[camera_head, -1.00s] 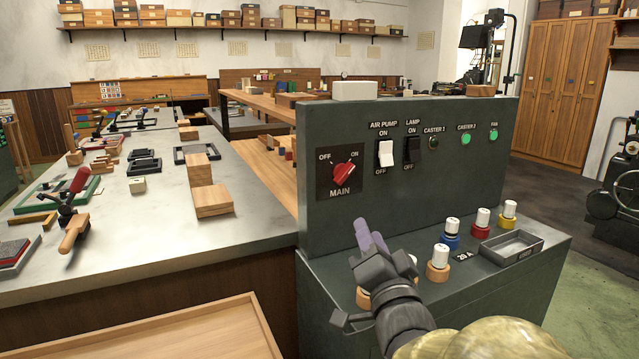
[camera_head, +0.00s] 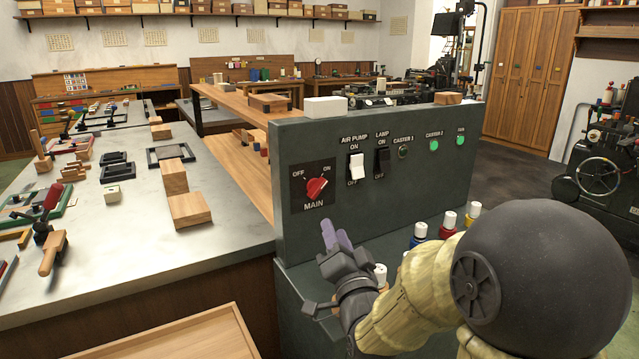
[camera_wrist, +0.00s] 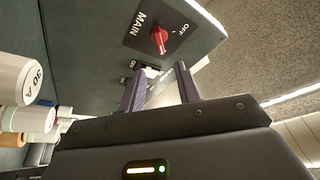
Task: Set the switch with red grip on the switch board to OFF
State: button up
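The MAIN switch with the red grip (camera_head: 317,187) is on a black plate at the left of the grey switch board (camera_head: 420,185). Its grip tilts up and right, toward the ON label. In the wrist view the red grip (camera_wrist: 159,40) shows beyond and above the fingers. My gripper (camera_head: 336,233) is in front of the board, below and slightly right of the switch, with its purple fingers pointing up. In the wrist view my gripper (camera_wrist: 160,78) has its two fingers apart with nothing held between them. It is not touching the red grip.
A white rocker switch (camera_head: 357,166) and a black one (camera_head: 383,161) are right of MAIN. White-capped fuses (camera_head: 449,222) stand on the ledge below, partly hidden by my arm. A metal-topped bench (camera_head: 130,230) with wooden blocks (camera_head: 189,209) is at left.

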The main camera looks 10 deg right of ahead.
aim_at(320, 191)
jog(key=p+x, duration=0.3)
jog(key=p, duration=0.6)
jog(key=shift+w+r, duration=0.1)
jog(key=shift+r, duration=0.2)
jog(key=p, duration=0.3)
jog(key=shift+w, duration=0.3)
jog(key=x, duration=0.3)
jog(key=p+x, duration=0.1)
jog(key=x, duration=0.4)
jog(key=shift+w+f+p, duration=0.15)
jog(key=shift+w+p, duration=0.2)
jog(key=shift+p, duration=0.05)
grip_shut()
